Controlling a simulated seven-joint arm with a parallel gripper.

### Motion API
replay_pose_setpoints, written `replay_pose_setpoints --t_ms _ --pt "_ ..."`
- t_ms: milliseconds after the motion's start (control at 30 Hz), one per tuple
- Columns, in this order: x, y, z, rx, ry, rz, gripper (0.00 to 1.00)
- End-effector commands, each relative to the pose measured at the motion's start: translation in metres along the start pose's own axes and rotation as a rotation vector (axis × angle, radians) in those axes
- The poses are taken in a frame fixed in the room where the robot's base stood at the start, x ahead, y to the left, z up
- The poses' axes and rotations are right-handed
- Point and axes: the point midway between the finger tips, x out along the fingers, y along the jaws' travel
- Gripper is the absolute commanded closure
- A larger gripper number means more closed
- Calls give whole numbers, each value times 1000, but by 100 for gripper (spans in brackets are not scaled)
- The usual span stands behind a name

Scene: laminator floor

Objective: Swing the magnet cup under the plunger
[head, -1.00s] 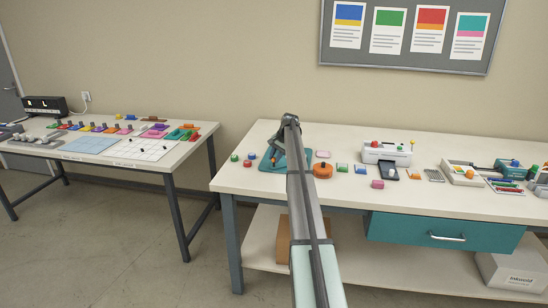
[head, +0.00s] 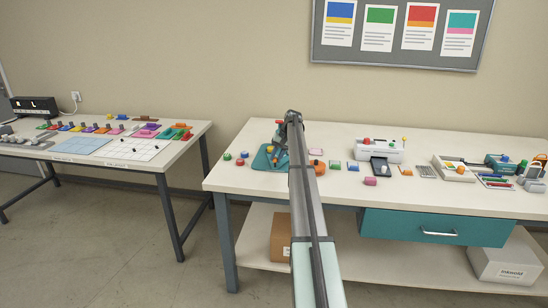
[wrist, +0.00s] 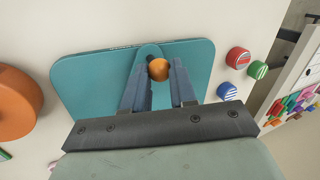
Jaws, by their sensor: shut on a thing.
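A teal base plate (wrist: 90,85) lies on the right-hand table and also shows in the head view (head: 261,162). In the wrist view, my gripper (wrist: 163,72) is shut on an orange ball knob (wrist: 158,69). The knob sits by a narrow teal lever (wrist: 149,50) over the plate. In the head view, a teal upright with a red top (head: 279,123) stands at the plate, just left of my arm; it may be the plunger's stand. I cannot make out the magnet cup or whether it is under the plunger. My arm hides part of the plate.
Red (wrist: 238,58), green (wrist: 257,70) and blue (wrist: 227,91) round pieces lie right of the plate in the wrist view. A large orange disc (wrist: 15,105) is at its left. A white machine (head: 377,150) stands further along the table.

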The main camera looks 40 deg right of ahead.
Motion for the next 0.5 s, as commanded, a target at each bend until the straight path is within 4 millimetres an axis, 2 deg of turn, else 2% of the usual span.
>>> replay_pose_setpoints --t_ms 500 --pt "-8 22 -1 -242 -94 0 100"
